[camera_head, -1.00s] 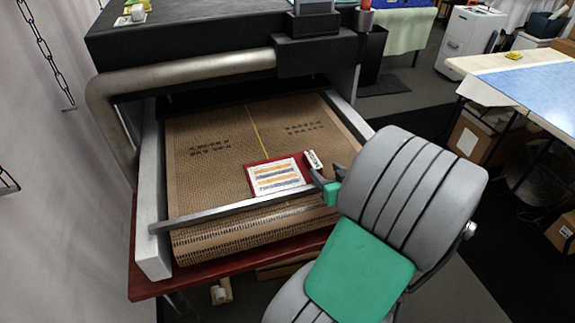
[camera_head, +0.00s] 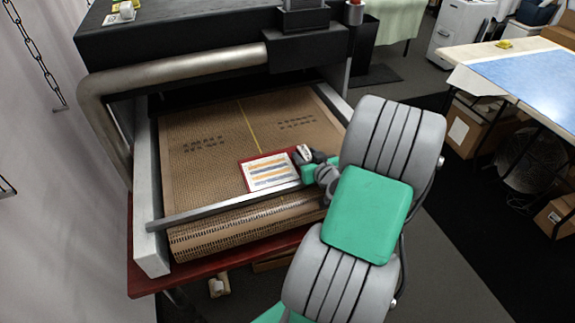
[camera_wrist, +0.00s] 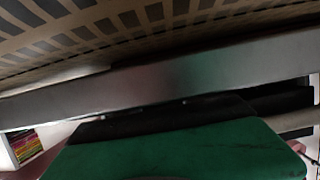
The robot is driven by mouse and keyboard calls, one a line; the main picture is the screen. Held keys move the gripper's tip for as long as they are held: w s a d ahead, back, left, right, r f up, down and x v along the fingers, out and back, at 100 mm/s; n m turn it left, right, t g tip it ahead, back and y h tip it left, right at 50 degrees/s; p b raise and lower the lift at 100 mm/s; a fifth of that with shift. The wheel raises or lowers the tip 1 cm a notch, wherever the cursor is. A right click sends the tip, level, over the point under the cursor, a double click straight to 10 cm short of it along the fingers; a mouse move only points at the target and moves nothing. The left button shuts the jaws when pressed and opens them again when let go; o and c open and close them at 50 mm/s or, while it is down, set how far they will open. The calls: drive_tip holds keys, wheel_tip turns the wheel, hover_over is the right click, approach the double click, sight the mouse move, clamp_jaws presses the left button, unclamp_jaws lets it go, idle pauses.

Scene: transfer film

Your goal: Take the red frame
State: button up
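The red frame (camera_head: 245,184), with a white sheet of orange and grey-blue stripes inside it, lies flat on the brown mesh belt (camera_head: 190,170) in the head view. A small whitish piece with dark marks (camera_head: 304,152) sits at its upper right corner. My gripper (camera_head: 308,158) is at that corner, very close to the frame's right edge. Its dark end and green part partly hide this edge. I cannot tell whether it touches the frame or whether its fingers are open. The wrist view shows the green gripper housing (camera_wrist: 180,150), but no clear fingertips.
A grey metal bar (camera_head: 225,207) crosses the belt just in front of the frame and spans the wrist view (camera_wrist: 150,85). A black machine housing (camera_head: 190,40) with a thick pipe (camera_head: 180,70) stands behind. A table with a blue sheet (camera_head: 530,85) is at the right.

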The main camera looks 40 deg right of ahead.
clamp_jaws()
idle(0.5)
